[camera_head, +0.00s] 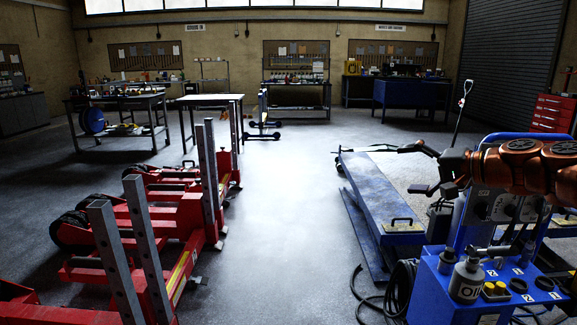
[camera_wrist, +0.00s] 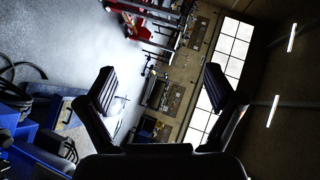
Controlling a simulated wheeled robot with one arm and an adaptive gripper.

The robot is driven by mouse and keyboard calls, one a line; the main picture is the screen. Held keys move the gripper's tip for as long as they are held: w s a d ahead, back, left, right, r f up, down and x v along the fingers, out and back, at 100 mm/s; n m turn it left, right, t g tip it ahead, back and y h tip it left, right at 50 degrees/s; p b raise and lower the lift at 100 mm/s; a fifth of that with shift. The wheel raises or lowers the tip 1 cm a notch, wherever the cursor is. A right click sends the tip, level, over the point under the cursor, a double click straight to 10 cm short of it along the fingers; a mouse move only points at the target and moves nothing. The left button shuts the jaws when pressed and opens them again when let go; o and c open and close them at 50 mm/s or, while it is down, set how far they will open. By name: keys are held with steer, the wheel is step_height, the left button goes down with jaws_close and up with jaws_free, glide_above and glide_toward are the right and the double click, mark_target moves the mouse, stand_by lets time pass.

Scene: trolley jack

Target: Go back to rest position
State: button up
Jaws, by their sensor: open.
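My gripper (camera_head: 422,168) is at the right of the head view, at the end of my orange-brown arm and above the blue lift table. It is open. In the wrist view my gripper (camera_wrist: 160,82) has its two dark fingers spread wide with nothing between them. The wrist picture is tilted, with the workshop's far wall and windows beyond the fingers. Several red jacks with grey upright posts (camera_head: 150,235) stand in a row on the floor at the left. My gripper is apart from them.
A blue cart (camera_head: 430,290) with an oil container (camera_head: 467,280) stands below my arm, with black hose (camera_head: 400,290) beside it. The blue lift table (camera_head: 385,205) lies left of it. The middle floor (camera_head: 275,230) is clear. Workbenches (camera_head: 118,105) stand at the back.

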steer(key=s+a+r+n+g+p, duration=0.1)
steer(key=s+a+n+g+p, duration=0.1)
steer(key=s+a, duration=0.35)
steer(key=s+a+n+g+p, duration=0.2)
steer(key=s+a+g+p, duration=0.1)
steer(key=a, duration=0.5)
steer(key=s+a+f+n+g+h+p, duration=0.25)
steer(key=s+a+p, duration=0.2)
steer(key=s, duration=0.65)
steer(key=s+d+f+g+h+p, duration=0.1)
steer(key=s+d+f+h+p, duration=0.1)
steer(key=s, duration=0.5)
steer(key=s+d+f+g+h+p, duration=0.2)
steer(key=s+d+f+h+p, duration=0.1)
steer(key=s, duration=0.5)
steer(key=s+d+f+g+h+p, duration=0.2)
steer(key=s+d, duration=0.1)
steer(key=s, duration=0.4)
steer(key=shift+s+f+p, duration=0.15)
steer(key=shift+s+p, duration=0.1)
steer(key=shift+p, duration=0.15)
